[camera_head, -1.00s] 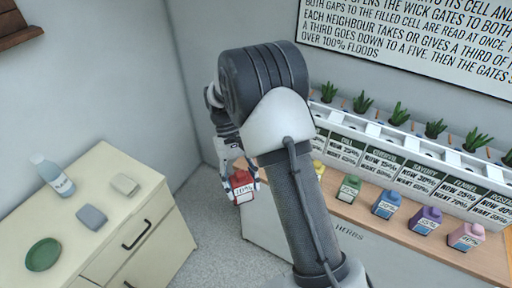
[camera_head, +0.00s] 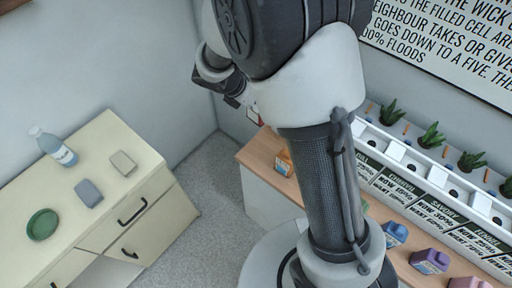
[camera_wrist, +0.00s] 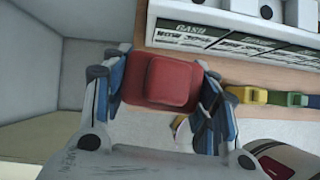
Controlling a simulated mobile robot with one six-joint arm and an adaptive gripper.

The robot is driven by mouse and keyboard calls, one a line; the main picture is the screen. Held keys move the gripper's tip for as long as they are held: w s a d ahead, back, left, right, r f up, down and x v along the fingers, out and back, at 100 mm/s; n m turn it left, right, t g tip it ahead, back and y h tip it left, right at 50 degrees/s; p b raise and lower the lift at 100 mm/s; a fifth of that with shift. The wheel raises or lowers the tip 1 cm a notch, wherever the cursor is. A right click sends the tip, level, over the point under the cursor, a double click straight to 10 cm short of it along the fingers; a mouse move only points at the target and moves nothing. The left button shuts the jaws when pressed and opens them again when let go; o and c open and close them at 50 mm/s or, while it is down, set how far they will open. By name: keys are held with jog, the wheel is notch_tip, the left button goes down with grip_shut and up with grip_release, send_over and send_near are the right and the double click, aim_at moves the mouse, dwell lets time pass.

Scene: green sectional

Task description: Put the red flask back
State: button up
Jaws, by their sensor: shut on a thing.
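The red flask (camera_wrist: 165,82) sits between the two fingers of my gripper (camera_wrist: 162,88) in the wrist view, one blue-padded finger on each side. My gripper is shut on it. In the head view my gripper (camera_head: 243,98) is near the room's corner, by the far left end of the wooden counter (camera_head: 256,153); only a sliver of the flask shows, the rest hidden by my arm. In the wrist view the flask is over or beside the counter; its height cannot be told. The white planter (camera_wrist: 230,27) with the Basil label stands just beyond it.
A yellow-orange flask (camera_head: 285,162), a blue flask (camera_head: 394,234), a purple flask (camera_head: 430,261) and a pink flask (camera_head: 468,283) line the counter. A green flask (camera_wrist: 288,98) shows in the wrist view. A cream cabinet (camera_head: 105,140) holds a bottle, dish and blocks.

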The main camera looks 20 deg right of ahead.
jog(key=shift+w+a+n, duration=0.15)
jog(key=shift+a+n, duration=0.1)
jog(key=shift+n, duration=0.25)
notch_tip(320, 180, down, 20)
jog(key=b, duration=0.8)
jog(key=shift+w+r, duration=0.15)
jog(key=shift+f+b, duration=0.2)
jog(key=shift+b, duration=0.1)
jog(key=o, duration=1.2)
jog(key=shift+r, duration=0.1)
